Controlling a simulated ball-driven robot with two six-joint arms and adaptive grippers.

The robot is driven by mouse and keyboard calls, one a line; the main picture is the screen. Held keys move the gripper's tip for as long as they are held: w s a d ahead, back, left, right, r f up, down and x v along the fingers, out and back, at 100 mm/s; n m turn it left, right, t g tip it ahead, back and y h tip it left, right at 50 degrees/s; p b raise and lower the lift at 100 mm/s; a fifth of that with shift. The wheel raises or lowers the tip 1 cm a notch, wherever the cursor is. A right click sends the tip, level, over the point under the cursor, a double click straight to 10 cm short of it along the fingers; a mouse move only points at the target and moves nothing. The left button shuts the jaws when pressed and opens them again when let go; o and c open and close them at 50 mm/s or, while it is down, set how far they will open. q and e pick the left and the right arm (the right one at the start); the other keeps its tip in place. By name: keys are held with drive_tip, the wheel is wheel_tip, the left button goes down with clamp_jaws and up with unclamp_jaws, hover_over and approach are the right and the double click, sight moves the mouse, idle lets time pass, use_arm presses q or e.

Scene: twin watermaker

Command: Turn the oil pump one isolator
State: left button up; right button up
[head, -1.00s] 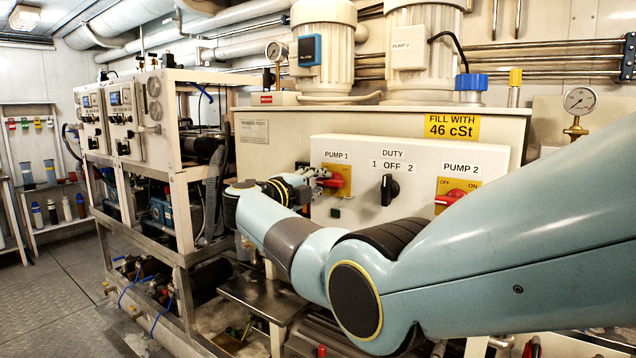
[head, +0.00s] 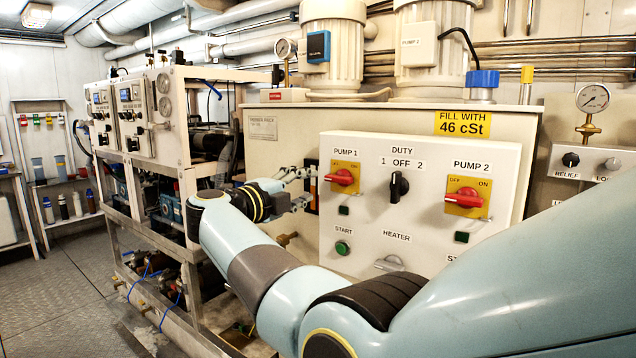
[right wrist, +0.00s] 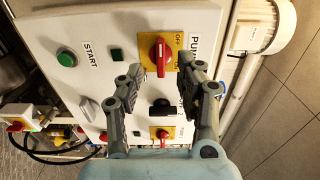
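The oil pump one isolator (head: 342,177) is a red rotary handle on a yellow plate under the PUMP 1 label. Its handle lies roughly horizontal across the panel. My right gripper (head: 302,188) is just left of it in the head view, with its fingers pointing toward the panel. In the right wrist view the isolator (right wrist: 160,55) shows between and beyond the two spread fingertips (right wrist: 160,76). The fingers are open, empty and apart from the handle. My left gripper is out of view.
The black DUTY switch (head: 398,188) and the PUMP 2 isolator (head: 465,200) sit to the right on the same white panel (head: 430,165). A green START button (head: 342,247) is below. A metal frame with gauges (head: 185,120) stands left of my gripper.

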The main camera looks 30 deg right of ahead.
drive_tip(key=v, duration=0.3)
drive_tip(key=shift+s+a, duration=0.1)
drive_tip(key=shift+a, duration=0.25)
